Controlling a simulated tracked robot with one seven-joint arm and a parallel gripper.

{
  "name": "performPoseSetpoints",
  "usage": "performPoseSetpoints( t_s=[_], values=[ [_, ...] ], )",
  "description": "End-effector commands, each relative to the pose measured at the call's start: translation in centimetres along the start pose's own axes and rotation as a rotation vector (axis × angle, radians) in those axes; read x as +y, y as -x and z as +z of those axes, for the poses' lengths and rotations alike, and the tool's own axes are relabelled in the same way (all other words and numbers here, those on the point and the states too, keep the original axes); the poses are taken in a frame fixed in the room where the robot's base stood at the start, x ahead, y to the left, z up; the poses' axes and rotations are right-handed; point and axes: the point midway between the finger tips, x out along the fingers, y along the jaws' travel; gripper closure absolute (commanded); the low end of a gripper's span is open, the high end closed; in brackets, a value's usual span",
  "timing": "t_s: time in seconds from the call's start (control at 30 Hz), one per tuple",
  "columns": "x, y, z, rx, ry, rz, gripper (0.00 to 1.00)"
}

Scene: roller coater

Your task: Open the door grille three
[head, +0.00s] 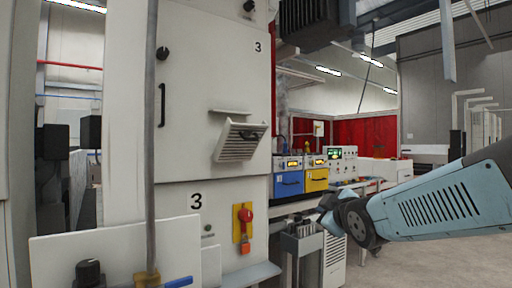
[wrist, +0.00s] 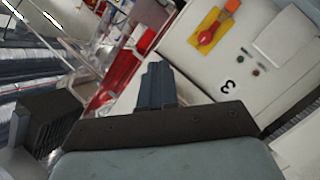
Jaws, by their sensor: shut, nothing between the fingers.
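The grille of cabinet three (head: 238,143) is a small pale slatted panel on the upper white door (head: 205,80), which is marked 3. It stands tilted out from the door, below a thin ledge, with a dark handle on it. A dark vertical handle (head: 162,105) is at the door's left edge, and the door looks closed. My gripper (head: 326,206) is right of the cabinet, lower than the grille and apart from it. In the wrist view my gripper (wrist: 157,75) is shut and empty. The grille cannot be made out clearly there.
A red rotary switch on a yellow plate (head: 243,228) is on the lower cabinet; it also shows in the wrist view (wrist: 211,28). A vertical grey pole (head: 150,140) stands in front at left. Blue (head: 288,184) and yellow (head: 316,180) boxes stand behind. Open floor lies at right.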

Motion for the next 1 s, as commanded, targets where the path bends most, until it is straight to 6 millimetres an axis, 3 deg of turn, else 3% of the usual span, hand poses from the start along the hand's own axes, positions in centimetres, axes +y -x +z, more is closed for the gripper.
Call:
performPoseSetpoints(
  t_s=[0.2, 0.43, 0.77, 1.0],
  values=[
    [0.9, -2.8, -5.5, 0.283, 0.272, 0.153, 1.0],
    [0.8, -3.2, -10.6, 0.549, 0.491, 0.347, 1.0],
    [0.5, -2.4, -13.3, 0.708, 0.601, 0.499, 1.0],
    [1.0, -3.9, -15.2, 0.714, 0.603, 0.505, 1.0]
  ],
)
